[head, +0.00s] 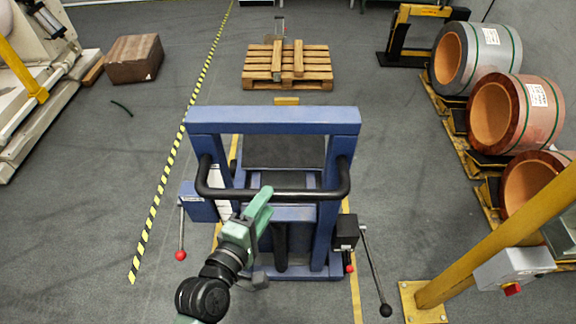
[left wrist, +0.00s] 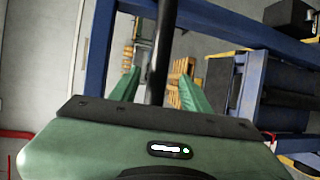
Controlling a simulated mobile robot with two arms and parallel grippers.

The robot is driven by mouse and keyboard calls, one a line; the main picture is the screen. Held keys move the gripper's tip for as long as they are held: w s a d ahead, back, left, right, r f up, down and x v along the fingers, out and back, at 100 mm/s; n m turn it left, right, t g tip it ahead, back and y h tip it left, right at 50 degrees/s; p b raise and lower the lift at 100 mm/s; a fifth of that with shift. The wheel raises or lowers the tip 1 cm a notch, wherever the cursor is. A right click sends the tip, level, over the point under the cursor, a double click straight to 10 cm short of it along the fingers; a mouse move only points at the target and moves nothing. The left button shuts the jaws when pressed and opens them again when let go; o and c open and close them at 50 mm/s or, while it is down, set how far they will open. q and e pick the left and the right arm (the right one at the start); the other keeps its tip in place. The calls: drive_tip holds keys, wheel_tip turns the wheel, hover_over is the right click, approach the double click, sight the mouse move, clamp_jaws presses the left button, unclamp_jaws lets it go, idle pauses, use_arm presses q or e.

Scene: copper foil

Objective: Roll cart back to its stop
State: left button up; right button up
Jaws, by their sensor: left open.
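The cart (head: 272,120) is a blue frame with a black push bar across its near side, standing between yellow floor lines in the middle of the head view. The push bar (head: 300,194) also shows in the left wrist view (left wrist: 162,50). My left gripper (head: 262,205), green, is open at the bar's near side, left of its middle. In the left wrist view the bar runs between its two spread fingers (left wrist: 158,88); I cannot tell whether they touch it. A small yellow block (head: 286,101) lies on the floor just beyond the cart. My right gripper is out of view.
A wooden pallet (head: 287,66) lies beyond the cart. Copper coils (head: 515,112) stand on pallets at the right. A yellow post (head: 500,240) with a red-button box rises at the near right. Levers (head: 375,270) stick out beside the cart. Floor left of the striped line (head: 160,196) is mostly clear.

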use_arm(q)
drive_tip(key=x, duration=0.2)
drive_tip(key=p+x, duration=0.1)
drive_tip(key=shift+r, duration=0.35)
drive_tip(key=x, duration=0.4)
drive_tip(key=shift+f+p, duration=0.2)
drive_tip(key=shift+p, duration=0.1)
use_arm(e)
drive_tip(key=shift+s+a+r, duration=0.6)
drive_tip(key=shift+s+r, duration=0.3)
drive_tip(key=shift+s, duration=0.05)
use_arm(q)
drive_tip(key=c, duration=0.9)
clamp_jaws()
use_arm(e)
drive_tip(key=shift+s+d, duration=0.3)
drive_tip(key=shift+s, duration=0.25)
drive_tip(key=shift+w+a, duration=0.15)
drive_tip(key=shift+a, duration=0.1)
